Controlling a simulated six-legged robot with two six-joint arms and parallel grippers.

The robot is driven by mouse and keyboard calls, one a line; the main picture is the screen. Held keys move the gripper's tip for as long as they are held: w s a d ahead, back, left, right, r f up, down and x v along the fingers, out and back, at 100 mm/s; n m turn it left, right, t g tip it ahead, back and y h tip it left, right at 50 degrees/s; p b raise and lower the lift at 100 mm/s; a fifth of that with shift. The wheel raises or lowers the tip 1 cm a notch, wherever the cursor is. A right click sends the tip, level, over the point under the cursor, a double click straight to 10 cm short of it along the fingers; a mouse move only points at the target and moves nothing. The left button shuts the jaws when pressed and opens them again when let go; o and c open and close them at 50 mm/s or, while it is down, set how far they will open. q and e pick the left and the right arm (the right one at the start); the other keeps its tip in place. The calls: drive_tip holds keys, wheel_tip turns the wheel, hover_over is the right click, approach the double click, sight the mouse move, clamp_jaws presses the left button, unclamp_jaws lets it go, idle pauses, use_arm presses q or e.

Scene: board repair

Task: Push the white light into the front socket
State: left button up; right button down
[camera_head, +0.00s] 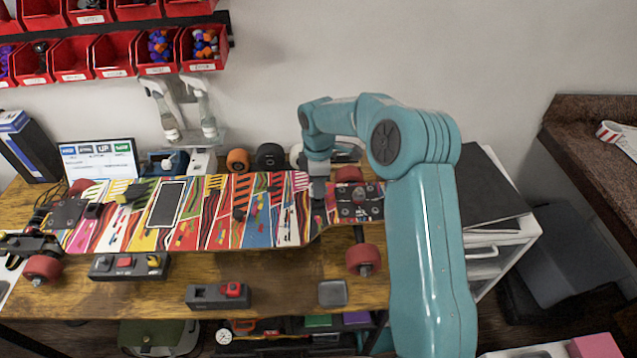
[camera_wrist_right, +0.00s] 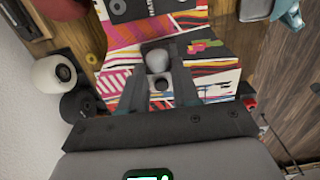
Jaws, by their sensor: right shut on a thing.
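My right gripper (camera_head: 318,188) reaches down onto the colourful longboard (camera_head: 280,222), near its right end. In the right wrist view, the gripper (camera_wrist_right: 159,75) is shut on a small rounded whitish-grey light (camera_wrist_right: 157,61), held between its fingertips over the board's striped surface. In the head view the fingers and arm hide the light. I cannot make out the front socket or tell whether the light touches it. My left gripper is not in view.
The board lies on a wooden bench (camera_head: 285,275) with red wheels (camera_head: 365,260) at its ends. Small dark blocks (camera_head: 218,296) stand along the front. Speakers or wheels (camera_head: 238,161) stand behind. Red bins (camera_head: 72,58) hang above. A white cabinet (camera_head: 500,245) is at right.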

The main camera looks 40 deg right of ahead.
drive_tip(key=shift+f+b, duration=0.7)
drive_tip(key=shift+f, duration=0.4)
idle(1.4)
drive_tip(key=shift+c, duration=2.3)
unclamp_jaws()
drive_tip(key=shift+r, duration=0.15)
drive_tip(key=shift+r+p, duration=3.4)
drive_tip(key=shift+r, duration=1.1)
drive_tip(key=shift+f, duration=0.1)
